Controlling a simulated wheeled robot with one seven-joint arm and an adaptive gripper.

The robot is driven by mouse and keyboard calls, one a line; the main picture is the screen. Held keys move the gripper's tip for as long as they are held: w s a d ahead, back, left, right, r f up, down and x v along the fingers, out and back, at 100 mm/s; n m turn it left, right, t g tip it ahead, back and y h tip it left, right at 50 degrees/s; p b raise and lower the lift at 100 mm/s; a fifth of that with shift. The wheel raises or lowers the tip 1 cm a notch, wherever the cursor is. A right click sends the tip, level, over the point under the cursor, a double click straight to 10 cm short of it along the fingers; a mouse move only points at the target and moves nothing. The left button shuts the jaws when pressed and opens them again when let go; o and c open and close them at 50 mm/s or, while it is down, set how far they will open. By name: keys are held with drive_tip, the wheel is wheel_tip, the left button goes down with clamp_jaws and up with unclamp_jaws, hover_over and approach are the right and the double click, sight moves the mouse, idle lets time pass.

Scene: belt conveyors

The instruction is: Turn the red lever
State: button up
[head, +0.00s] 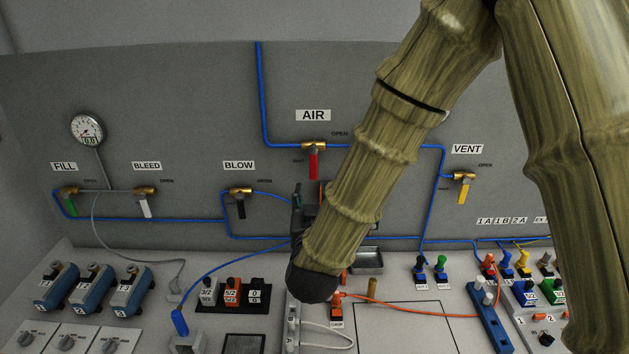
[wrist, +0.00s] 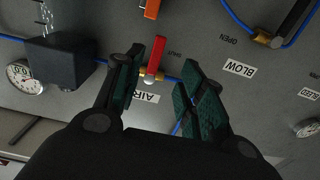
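The red lever (head: 314,163) hangs straight down from a brass valve under the AIR label (head: 313,115) on the grey back panel. In the wrist view, which is turned over, the red lever (wrist: 154,60) shows between my fingertips. My gripper (wrist: 163,68) is open, with one finger on each side of the lever; I cannot tell whether either finger touches it or how deep they reach. In the head view my gripper (head: 306,200) is just below the lever, and my arm hides much of it.
Blue pipes run along the panel. The BLOW valve's black lever (head: 241,209) is to the left and the VENT valve's yellow lever (head: 462,193) to the right. In the wrist view an orange part (wrist: 152,9) and a dark box (wrist: 58,55) are nearby. Connectors and hoses crowd the bench.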

sight(314, 173)
drive_tip(key=w+p, duration=0.2)
drive_tip(key=w, duration=0.3)
drive_tip(key=w+p, duration=0.2)
drive_tip(key=w, duration=0.3)
drive_tip(key=shift+w+d+p, duration=0.2)
drive_tip(key=shift+w+p, duration=0.15)
drive_tip(key=shift+p, duration=0.05)
drive_tip(key=shift+c, duration=0.4)
clamp_jaws()
